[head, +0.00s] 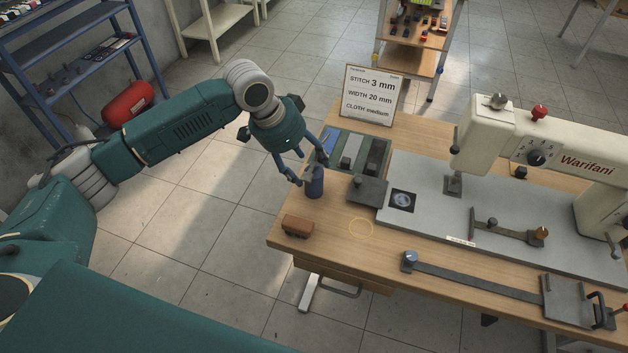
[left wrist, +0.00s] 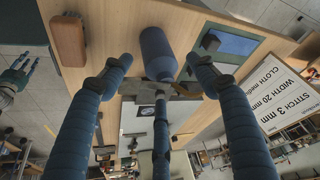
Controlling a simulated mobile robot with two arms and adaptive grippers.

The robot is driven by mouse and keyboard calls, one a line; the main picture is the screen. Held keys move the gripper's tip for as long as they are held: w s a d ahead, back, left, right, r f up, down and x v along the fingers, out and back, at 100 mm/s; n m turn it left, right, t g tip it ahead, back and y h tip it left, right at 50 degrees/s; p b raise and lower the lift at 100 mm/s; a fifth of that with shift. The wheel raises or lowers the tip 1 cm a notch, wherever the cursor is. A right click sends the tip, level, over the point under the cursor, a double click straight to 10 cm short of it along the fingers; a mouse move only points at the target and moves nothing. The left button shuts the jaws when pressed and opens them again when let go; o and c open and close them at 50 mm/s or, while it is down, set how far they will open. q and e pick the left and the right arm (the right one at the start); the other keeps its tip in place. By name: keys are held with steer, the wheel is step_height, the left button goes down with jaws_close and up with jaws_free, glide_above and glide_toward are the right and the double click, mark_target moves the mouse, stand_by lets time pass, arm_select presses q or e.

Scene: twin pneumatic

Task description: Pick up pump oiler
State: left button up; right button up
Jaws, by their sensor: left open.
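The pump oiler appears to be the small dark blue can (head: 315,186) standing upright near the left edge of the wooden table (head: 330,232). My left gripper (head: 311,169) is open at the can's upper part, its fingers coming down from the upper left. In the left wrist view the blue can (left wrist: 156,46) lies between and just beyond the spread fingertips (left wrist: 159,62). I cannot tell whether any finger touches it. The fingers partly hide its top in the head view.
A brown block (head: 297,226) sits on the table in front of the can. A tray with coloured compartments (head: 351,152) and a grey plate (head: 368,191) lie close by. A sign (head: 369,95) stands behind. A cream sewing machine (head: 545,145) fills the right.

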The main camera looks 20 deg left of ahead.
mark_target(315, 190)
arm_select(q)
steer(key=x, duration=0.5)
steer(key=shift+w+d+f, duration=0.1)
steer(key=shift+f, duration=0.1)
arm_select(e)
steer(key=w, duration=0.2)
steer(key=shift+w+a+r, duration=0.1)
steer(key=shift+w+r, duration=0.2)
arm_select(q)
steer(key=shift+c, duration=0.3)
steer(key=c, duration=1.3)
arm_select(e)
steer(key=shift+s, duration=0.5)
